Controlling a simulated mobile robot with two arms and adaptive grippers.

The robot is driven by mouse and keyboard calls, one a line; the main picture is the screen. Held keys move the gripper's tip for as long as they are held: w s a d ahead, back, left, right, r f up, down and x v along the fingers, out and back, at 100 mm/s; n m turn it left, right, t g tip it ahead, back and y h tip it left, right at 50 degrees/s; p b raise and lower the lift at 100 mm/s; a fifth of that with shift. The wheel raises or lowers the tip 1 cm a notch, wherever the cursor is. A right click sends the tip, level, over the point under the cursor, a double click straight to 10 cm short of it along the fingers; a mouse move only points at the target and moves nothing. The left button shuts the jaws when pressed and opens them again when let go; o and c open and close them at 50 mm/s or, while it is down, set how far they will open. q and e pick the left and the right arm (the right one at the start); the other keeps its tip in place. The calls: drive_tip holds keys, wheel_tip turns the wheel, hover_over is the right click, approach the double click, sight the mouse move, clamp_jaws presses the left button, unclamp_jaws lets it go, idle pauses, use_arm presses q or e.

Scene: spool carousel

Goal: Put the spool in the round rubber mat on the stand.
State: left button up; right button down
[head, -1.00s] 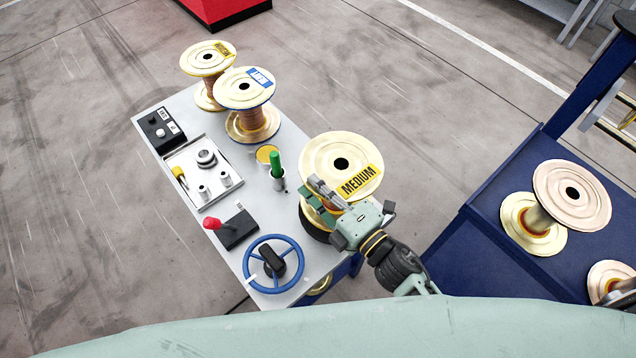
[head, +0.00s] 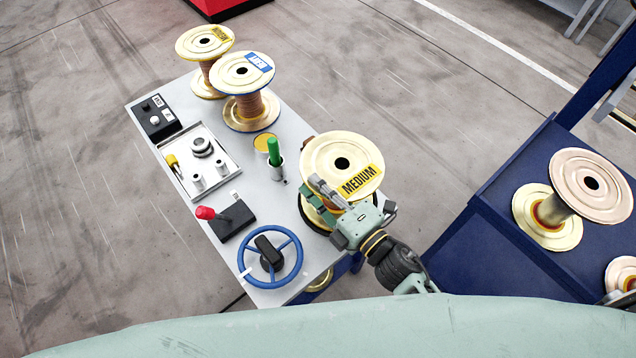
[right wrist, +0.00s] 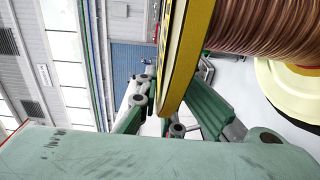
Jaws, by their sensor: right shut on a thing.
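The spool (head: 323,152) with a yellow MEDIUM label and copper winding stands upright at the table's near right corner. The round black rubber mat (head: 311,223) shows as a dark band around its lower flange; whether the two touch is hard to tell. My right gripper (head: 320,198) is shut on the near edge of the top flange. In the right wrist view, the yellow rim (right wrist: 185,60) lies between the fingers and the copper winding (right wrist: 270,25) is beyond. My left gripper is out of view.
The grey table (head: 228,265) bears a blue handwheel (head: 292,270), a red-knobbed box (head: 232,220), a green-handled tool (head: 274,150), a parts tray (head: 233,160) and two spools at the far end. A blue platform (head: 500,215) with pale spools stands at right.

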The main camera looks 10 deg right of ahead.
drive_tip(key=shift+w+r, duration=0.1)
drive_tip(key=shift+r, duration=0.25)
drive_tip(key=c, duration=1.8)
unclamp_jaws()
drive_tip(key=shift+c, duration=0.2)
drive_tip(key=shift+f, duration=0.15)
drive_tip(key=shift+s+f, duration=0.2)
drive_tip(key=shift+f, duration=0.2)
drive_tip(key=v, duration=0.8)
drive_tip(key=shift+r, duration=0.35)
